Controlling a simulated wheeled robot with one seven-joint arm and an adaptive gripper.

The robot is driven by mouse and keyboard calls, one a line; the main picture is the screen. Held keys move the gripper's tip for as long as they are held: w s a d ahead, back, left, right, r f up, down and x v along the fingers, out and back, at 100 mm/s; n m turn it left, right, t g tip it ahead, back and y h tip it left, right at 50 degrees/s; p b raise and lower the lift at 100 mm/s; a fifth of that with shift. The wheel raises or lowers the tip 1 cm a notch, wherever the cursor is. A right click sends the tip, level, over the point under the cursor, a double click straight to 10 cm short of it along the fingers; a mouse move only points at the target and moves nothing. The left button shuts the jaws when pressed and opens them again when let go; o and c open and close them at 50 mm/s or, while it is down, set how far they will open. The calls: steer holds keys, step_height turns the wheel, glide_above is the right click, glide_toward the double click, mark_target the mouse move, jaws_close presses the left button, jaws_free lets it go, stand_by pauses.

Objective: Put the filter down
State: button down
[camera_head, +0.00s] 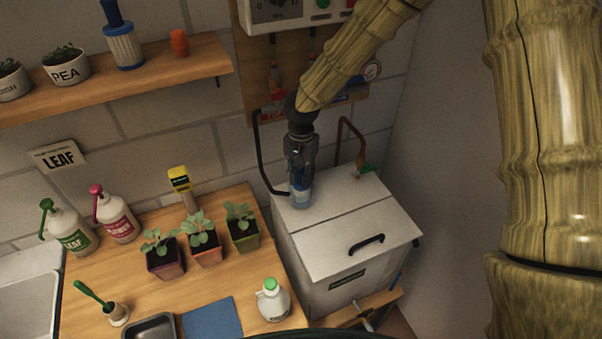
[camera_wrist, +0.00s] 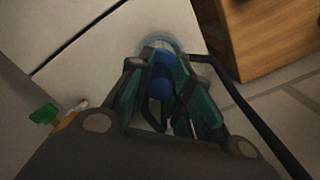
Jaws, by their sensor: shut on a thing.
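My gripper (camera_head: 300,172) points down over the white lidded box and is shut on the filter. The filter (camera_head: 300,196) shows as a blue and pale cylinder below the fingers, upright at the back left of the box top (camera_head: 335,225). In the wrist view, my gripper (camera_wrist: 160,88) has its teal-padded fingers on both sides of the filter's blue top (camera_wrist: 160,75). A pale, clear-looking ring surrounds its lower part. I cannot tell whether the filter's base touches the box or sits inside something there.
A similar blue-topped filter (camera_head: 124,46) stands on the wall shelf (camera_head: 190,63). A black hose (camera_head: 261,155) curves beside my gripper at the left, and a copper pipe with a green tap (camera_head: 366,168) is at the right. Potted seedlings (camera_head: 203,240) stand on the bench.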

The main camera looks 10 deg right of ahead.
steer(key=shift+f, duration=0.25)
steer(key=c, duration=1.3)
jaws_free()
steer(key=shift+r, duration=0.1)
step_height(320, 180, up, 12)
steer(key=b, duration=0.3)
steer(key=shift+r, duration=0.2)
